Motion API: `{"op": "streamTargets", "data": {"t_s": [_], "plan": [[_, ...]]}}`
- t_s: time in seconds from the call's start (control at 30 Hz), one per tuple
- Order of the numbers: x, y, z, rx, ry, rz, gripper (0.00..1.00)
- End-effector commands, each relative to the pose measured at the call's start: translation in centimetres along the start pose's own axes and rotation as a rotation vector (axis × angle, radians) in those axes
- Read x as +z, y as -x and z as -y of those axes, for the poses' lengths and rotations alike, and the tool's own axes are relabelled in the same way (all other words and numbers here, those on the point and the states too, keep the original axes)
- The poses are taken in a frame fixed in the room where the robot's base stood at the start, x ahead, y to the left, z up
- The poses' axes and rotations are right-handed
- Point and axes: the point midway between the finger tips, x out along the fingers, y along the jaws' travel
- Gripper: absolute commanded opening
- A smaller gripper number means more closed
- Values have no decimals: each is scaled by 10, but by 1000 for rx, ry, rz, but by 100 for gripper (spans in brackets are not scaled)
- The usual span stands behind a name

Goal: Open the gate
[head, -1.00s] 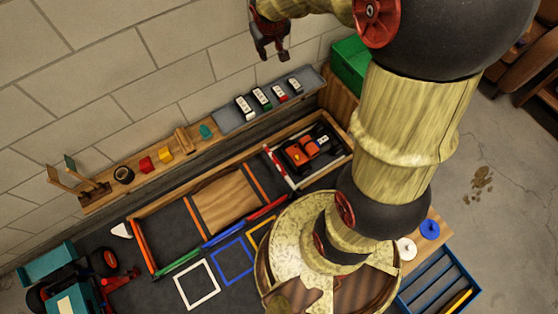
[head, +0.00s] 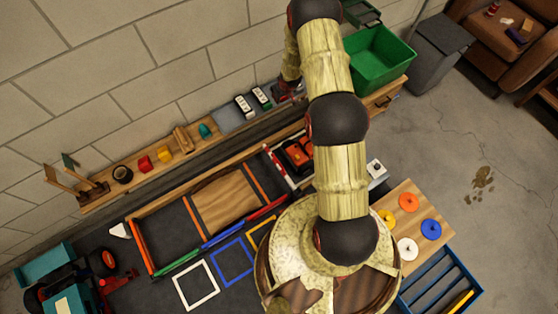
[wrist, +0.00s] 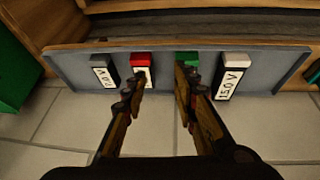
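A red-and-white striped bar (head: 273,164) stands at the left end of the pen holding the orange and black racecar (head: 297,157); it looks like the gate, lying across the pen. My arm hides part of the car and pen. A grey panel (head: 229,122) on the back ledge bears several labelled blocks. In the wrist view these are a black block (wrist: 103,68), a red block (wrist: 141,60), a green block (wrist: 187,58) and a white-topped block (wrist: 234,68). My gripper (wrist: 158,88) is open and empty over the panel, fingertips near the red and green blocks.
A green bin (head: 378,58) stands at the back right, near my arm. The block wall is close behind the ledge. Coloured discs (head: 408,202) lie on a wooden board at the right. A wooden ramp (head: 226,205) sits left of the pen.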

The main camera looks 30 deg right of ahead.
Motion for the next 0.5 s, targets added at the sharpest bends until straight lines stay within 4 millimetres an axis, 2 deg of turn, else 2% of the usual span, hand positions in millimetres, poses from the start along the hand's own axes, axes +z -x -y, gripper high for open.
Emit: {"op": "streamTargets", "data": {"t_s": [0.03,0.2,0.4,0.5], "plan": [[20,-26,2,-18,-3,9,29],[74,-94,15,-80,-12,16,29],[149,-164,41,-164,-31,23,29],[186,-191,57,-207,-44,25,29]]}}
